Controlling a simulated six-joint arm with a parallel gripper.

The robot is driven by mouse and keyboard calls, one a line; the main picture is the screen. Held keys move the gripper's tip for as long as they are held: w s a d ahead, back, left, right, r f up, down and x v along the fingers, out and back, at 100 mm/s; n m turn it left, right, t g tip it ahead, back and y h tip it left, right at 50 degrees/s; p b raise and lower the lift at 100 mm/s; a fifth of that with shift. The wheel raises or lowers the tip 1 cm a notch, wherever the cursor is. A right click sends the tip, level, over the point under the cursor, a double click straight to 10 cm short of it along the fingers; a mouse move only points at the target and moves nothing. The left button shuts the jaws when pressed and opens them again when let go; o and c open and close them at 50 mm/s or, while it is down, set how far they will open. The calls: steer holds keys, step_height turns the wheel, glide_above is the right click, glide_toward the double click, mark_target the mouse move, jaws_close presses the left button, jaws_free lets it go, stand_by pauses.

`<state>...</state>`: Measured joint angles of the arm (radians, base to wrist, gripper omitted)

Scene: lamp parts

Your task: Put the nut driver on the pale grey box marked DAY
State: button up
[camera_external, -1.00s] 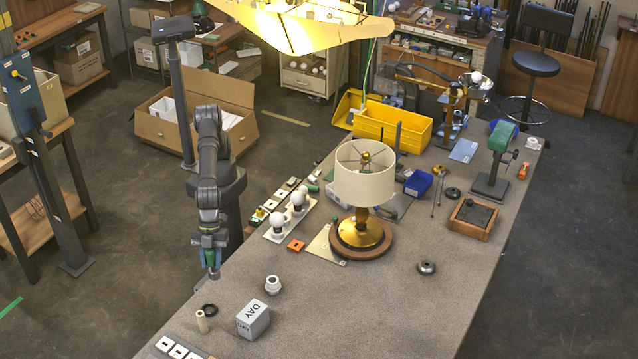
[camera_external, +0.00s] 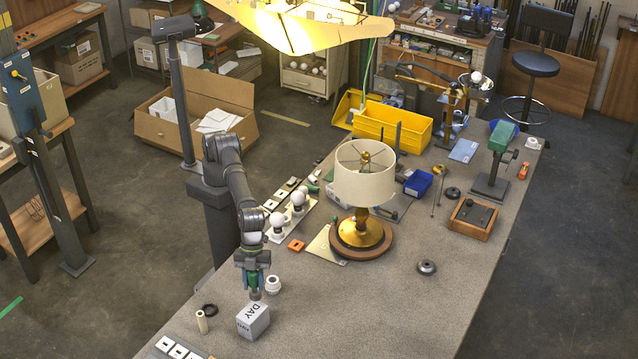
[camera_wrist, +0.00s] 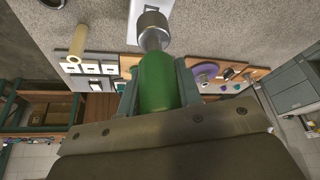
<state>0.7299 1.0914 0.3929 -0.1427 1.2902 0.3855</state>
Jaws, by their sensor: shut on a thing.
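The nut driver has a green handle (camera_wrist: 158,82) and a metal socket end, and shows small in the outside view (camera_external: 254,280). My gripper (camera_external: 253,270) is shut on its handle; in the wrist view the fingers (camera_wrist: 156,88) stand on both sides of it. The driver points down, socket end lowest. The pale grey box marked DAY (camera_external: 253,321) stands on the bench just below and in front of the driver's tip. I cannot tell whether they touch. A pale patch behind the socket in the wrist view may be the box.
A white ribbed fitting (camera_external: 273,285) stands close right of my gripper. A black ring (camera_external: 210,310) and a cream cylinder (camera_external: 202,322) lie left of the box. A lamp (camera_external: 363,200) stands farther back. The bench right of the box is clear.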

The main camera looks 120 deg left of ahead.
mark_target(255, 292)
steer(key=shift+f, duration=2.05)
steer(key=o, duration=1)
steer(key=shift+f, duration=0.15)
steer(key=shift+o, duration=0.2)
steer(key=v, duration=1.2)
